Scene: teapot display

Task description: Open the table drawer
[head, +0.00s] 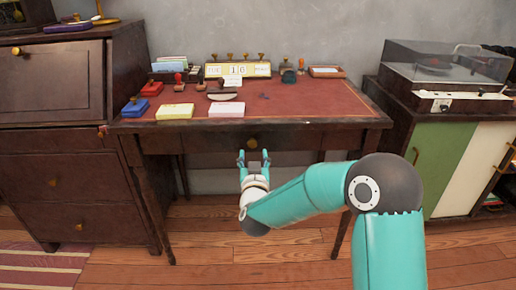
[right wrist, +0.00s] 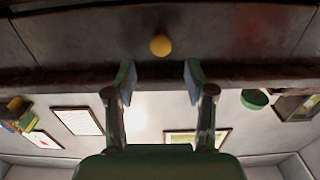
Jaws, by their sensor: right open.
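The dark wooden table (head: 340,118) with a red top stands against the wall. Its drawer front (head: 200,143) looks shut, flush under the tabletop. A round brass knob (head: 252,143) sits in the middle of the drawer front, and it also shows in the right wrist view (right wrist: 160,45). My right gripper (head: 254,155) is open and empty, just in front of and slightly below the knob in the head view. In the right wrist view its two fingers (right wrist: 160,82) point toward the drawer front, with the knob beyond and between them, apart from both. My left gripper is not in view.
On the tabletop are a calendar block (head: 237,70), a yellow pad (head: 175,112), a pink pad (head: 226,110) and several stamps. A dark cabinet (head: 60,140) stands close at left. A record-player cabinet (head: 440,150) stands at right. The floor before the table is clear.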

